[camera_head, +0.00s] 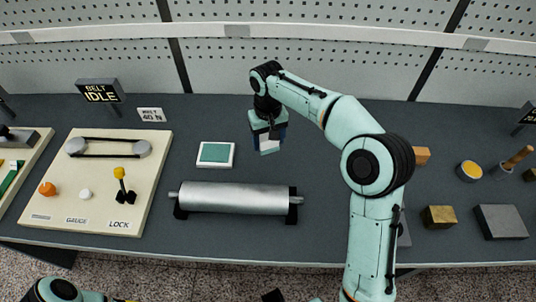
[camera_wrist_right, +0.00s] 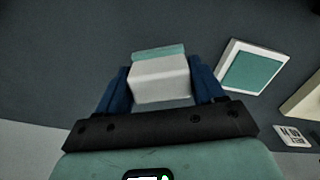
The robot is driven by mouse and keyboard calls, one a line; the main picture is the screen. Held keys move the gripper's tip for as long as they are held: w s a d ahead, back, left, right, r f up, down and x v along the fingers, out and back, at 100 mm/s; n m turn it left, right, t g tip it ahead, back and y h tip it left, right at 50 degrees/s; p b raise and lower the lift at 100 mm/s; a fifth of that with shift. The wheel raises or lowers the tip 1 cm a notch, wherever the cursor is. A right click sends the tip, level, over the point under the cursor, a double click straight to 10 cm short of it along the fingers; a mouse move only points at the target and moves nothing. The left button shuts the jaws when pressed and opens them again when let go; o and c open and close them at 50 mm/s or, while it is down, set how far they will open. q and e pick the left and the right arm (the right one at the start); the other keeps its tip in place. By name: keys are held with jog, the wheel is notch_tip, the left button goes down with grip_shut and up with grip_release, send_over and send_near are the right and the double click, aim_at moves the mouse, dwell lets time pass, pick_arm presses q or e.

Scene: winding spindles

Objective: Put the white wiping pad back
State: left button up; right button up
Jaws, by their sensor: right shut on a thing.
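The white wiping pad (camera_head: 269,147) is a small white block with a teal layer on one side. My right gripper (camera_head: 267,139) is shut on it and holds it at the back middle of the table, behind the roller. In the right wrist view the pad (camera_wrist_right: 160,80) sits between the blue fingers. A flat white holder (camera_head: 214,166) with a teal centre lies on the table to the left of the pad. It also shows in the right wrist view (camera_wrist_right: 224,64), apart from the pad. My left gripper is out of view; only part of its arm shows.
A metal roller (camera_head: 235,196) on black supports lies in front of the holder. A cream belt board (camera_head: 100,205) with knobs and a yellow-tipped lever stands at left. Blocks (camera_head: 438,216) and a yellow-topped tin (camera_head: 469,171) are at right.

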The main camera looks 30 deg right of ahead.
jog(key=shift+f+b, duration=0.35)
jog(key=shift+f, duration=2.8)
jog(key=shift+f, duration=0.15)
jog(key=o, duration=1.1)
notch_tip(320, 180, up, 12)
jog(key=shift+w+r+p, duration=0.1)
jog(key=shift+r+p, duration=0.1)
jog(key=shift+p, duration=0.9)
jog(key=shift+f, duration=0.1)
